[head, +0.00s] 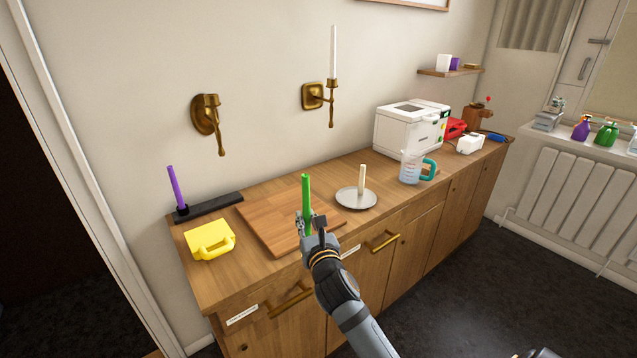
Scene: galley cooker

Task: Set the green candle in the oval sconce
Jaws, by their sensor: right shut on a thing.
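The green candle (306,190) stands upright in my right gripper (308,222), which is shut on its lower part. The gripper is above the front part of the wooden board, on the counter's near side. The oval sconce (204,113) is brass, fixed to the wall at the left, with an empty cup on its arm. It is up and to the left of the candle, well apart from it. A second brass sconce (313,96) has a square backplate and holds a tall white candle (333,52).
On the counter (210,285) are a purple candle (176,187) in a dark holder, a yellow handled object (209,240), a wooden board (262,222), a plate (345,201) with a cream candle, a measuring jug (409,168) and a white machine (408,130). The wall between the sconces is clear.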

